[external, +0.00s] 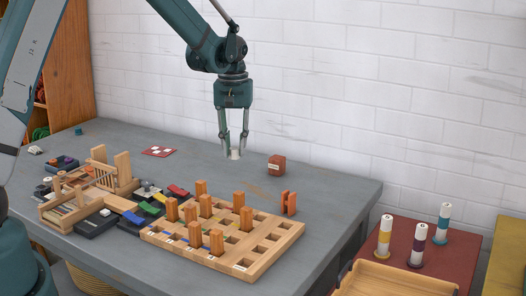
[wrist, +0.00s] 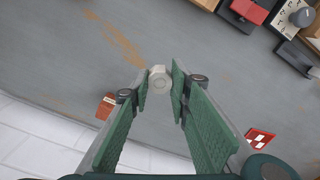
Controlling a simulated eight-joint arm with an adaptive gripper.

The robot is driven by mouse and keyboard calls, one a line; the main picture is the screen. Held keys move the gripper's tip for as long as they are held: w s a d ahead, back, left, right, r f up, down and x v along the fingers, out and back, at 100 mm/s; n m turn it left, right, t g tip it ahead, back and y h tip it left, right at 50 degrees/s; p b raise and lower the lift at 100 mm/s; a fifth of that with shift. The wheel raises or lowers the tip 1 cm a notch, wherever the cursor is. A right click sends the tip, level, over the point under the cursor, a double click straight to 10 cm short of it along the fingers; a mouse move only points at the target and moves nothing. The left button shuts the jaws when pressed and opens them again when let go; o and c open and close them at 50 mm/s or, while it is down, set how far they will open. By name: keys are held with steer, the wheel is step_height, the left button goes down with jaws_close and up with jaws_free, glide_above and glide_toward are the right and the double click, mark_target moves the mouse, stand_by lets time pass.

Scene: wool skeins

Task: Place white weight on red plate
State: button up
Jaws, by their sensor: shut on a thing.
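My gripper (external: 235,148) is shut on a small white weight (external: 235,155) and holds it above the grey table, near the back. In the wrist view the white weight (wrist: 159,79) sits between the fingertips of my gripper (wrist: 160,90). A flat red plate (external: 158,152) with white patches lies on the table, left of my gripper and apart from it. The red plate also shows at the lower right of the wrist view (wrist: 259,139), partly cut off by my own parts.
A reddish-brown box (external: 277,165) stands right of my gripper. A wooden board (external: 272,248) with holes and upright blocks lies at the front, with an orange block (external: 289,203) beside it. Dark trays (external: 95,224) and a wooden rack (external: 123,172) stand front left. The table between gripper and plate looks clear.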

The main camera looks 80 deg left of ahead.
steer(key=s+a, duration=0.7)
steer(key=a, duration=0.5)
steer(key=s+a, duration=0.8)
steer(key=a, duration=0.4)
steer(key=s+a, duration=0.7)
steer(key=a, duration=0.5)
steer(key=shift+s+a+r+p, duration=0.2)
steer(key=shift+s+a+p, duration=0.15)
steer(key=shift+a+p, duration=0.05)
steer(key=shift+f, duration=0.1)
glide_above(159, 151)
steer(key=shift+a+f+b, duration=0.2)
steer(key=shift+f+b, duration=0.2)
steer(key=shift+f, duration=2.65)
steer(key=shift+f, duration=1.85)
steer(key=shift+f+b, duration=0.2)
steer(key=shift+b, duration=0.15)
steer(key=o, duration=1)
steer(key=shift+r, duration=0.2)
